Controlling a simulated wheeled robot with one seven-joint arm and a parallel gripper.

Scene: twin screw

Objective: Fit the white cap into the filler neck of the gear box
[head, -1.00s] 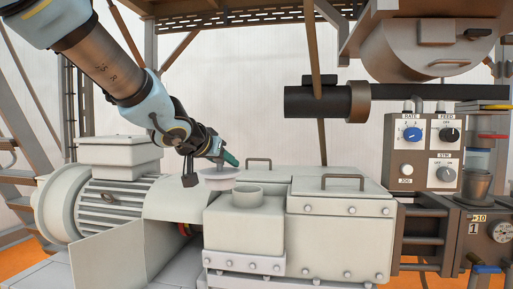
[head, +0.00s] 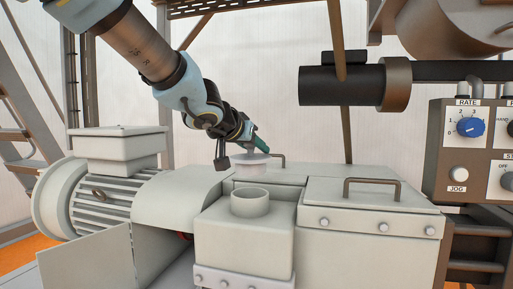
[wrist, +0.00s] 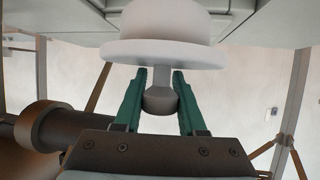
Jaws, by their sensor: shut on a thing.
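The white cap (head: 252,165) is a wide pale disc with a stem. My gripper (head: 260,148) has its green fingers shut on the stem, and the cap's flange faces down. The filler neck (head: 250,203) is a short open round collar on top of the gear box (head: 243,240). In the head view the cap shows straight above the neck, apart from it; how far behind it is cannot be told. In the wrist view the cap (wrist: 160,50) sits beyond the fingertips, with its stem end between the green fingers (wrist: 160,80). The neck is not seen there.
A lid with a handle (head: 370,205) stands right of the neck. A ribbed motor (head: 105,195) lies left. A dark pipe (head: 335,88) runs above at right, and a control panel (head: 470,150) stands far right. The air around the neck looks clear.

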